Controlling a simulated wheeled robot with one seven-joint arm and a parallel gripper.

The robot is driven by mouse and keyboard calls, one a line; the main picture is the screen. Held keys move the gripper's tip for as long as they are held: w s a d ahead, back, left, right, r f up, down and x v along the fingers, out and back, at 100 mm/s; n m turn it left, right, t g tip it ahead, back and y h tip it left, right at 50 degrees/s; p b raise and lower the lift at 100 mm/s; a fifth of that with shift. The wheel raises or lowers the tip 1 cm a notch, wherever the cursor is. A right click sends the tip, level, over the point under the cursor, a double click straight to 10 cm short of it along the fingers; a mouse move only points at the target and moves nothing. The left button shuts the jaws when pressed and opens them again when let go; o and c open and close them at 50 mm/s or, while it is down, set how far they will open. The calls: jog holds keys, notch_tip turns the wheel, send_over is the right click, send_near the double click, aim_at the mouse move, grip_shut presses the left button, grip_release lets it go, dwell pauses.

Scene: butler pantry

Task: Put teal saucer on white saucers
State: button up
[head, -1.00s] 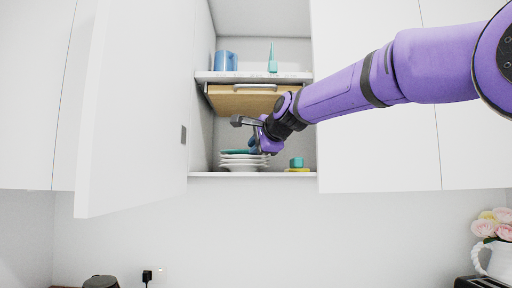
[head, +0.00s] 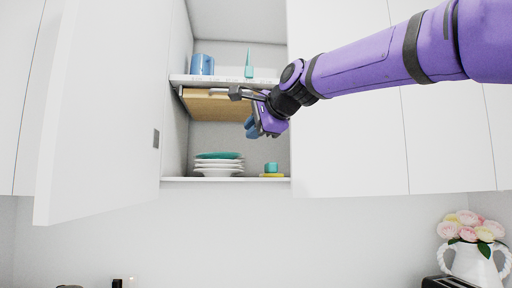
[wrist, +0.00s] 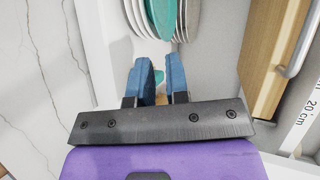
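The teal saucer (head: 217,155) lies on top of the stack of white saucers (head: 218,170) on the lower cabinet shelf. It looks nearly level. In the wrist view, the teal saucer (wrist: 161,14) and white saucers (wrist: 137,18) show edge-on at the top, beyond the fingertips. My gripper (head: 251,128) is above and to the right of the stack, clear of it. In the wrist view its blue fingers (wrist: 158,72) stand apart with a gap and hold nothing.
A teal cup (head: 271,168) and a yellow saucer (head: 272,176) sit right of the stack. A wooden board (head: 215,105) is under the upper shelf, close to my gripper. A blue mug (head: 202,64) stands above. The open cabinet door (head: 100,110) is at left.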

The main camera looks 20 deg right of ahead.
jog(key=shift+s, duration=0.15)
jog(key=s+d+f+n+g+h, duration=0.1)
jog(key=s+f+n+g, duration=0.3)
jog(key=s+f+n, duration=0.4)
jog(key=s+d+f+n+g+h, duration=0.1)
jog(key=s+f+n+g, duration=0.3)
jog(key=s+f, duration=1.4)
notch_tip(320, 180, down, 8)
jog(key=d+n, duration=0.1)
jog(key=n, duration=0.3)
jog(key=shift+s+d+f+h, duration=0.15)
jog(key=shift+s+f+h, duration=0.05)
jog(key=shift+s+h, duration=0.1)
